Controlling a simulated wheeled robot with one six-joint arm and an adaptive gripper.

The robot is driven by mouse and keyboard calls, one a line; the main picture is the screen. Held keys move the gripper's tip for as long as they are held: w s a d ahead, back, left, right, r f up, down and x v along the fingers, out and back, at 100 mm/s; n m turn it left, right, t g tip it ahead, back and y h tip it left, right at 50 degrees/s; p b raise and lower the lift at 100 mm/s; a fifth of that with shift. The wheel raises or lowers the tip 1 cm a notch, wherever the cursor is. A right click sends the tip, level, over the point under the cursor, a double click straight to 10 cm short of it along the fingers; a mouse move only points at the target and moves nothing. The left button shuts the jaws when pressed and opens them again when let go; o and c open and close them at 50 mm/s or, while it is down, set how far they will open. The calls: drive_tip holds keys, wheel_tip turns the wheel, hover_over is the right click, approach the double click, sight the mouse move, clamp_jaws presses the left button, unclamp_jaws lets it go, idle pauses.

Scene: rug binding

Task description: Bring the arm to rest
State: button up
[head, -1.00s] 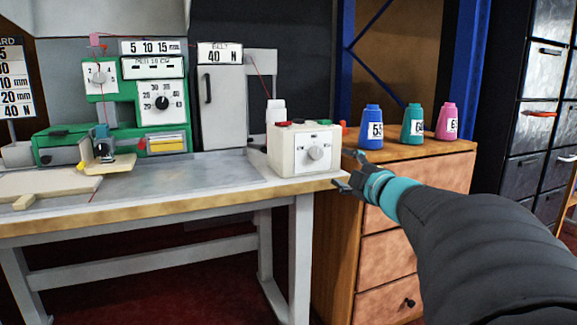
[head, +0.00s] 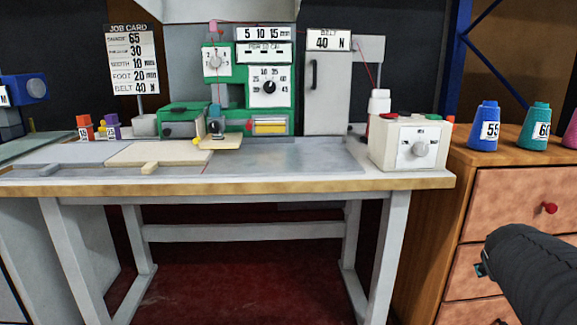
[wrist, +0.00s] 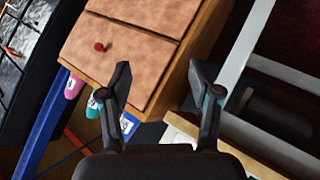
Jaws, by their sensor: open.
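My arm, in a dark sleeve, shows at the lower right of the head view, in front of the wooden drawer cabinet (head: 515,200). Only a sliver of my gripper (head: 481,269) shows there, at the left end of the sleeve. In the wrist view my gripper (wrist: 163,85) has its two dark fingers spread wide with nothing between them. The cabinet front (wrist: 125,50) with a red knob (wrist: 99,47) lies beyond the fingers. The gripper looks clear of the cabinet and the table.
The workbench (head: 230,186) carries a green machine (head: 270,65) and a white control box (head: 408,142) at its right end. A blue cone (head: 484,127) and a teal cone (head: 534,128) stand on the cabinet. A job card (head: 132,58) stands behind the bench.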

drive_tip(key=s+a+g+y+p, duration=0.1)
drive_tip(key=s+a+y+p, duration=0.2)
drive_tip(key=a, duration=1)
drive_tip(key=s+a+g+y+p, duration=0.1)
drive_tip(key=s+a+y+p, duration=0.2)
drive_tip(key=s+a, duration=0.7)
drive_tip(key=a+y, duration=0.1)
drive_tip(key=a, duration=0.2)
drive_tip(key=shift+a+n, duration=0.15)
drive_tip(key=shift+n, duration=0.25)
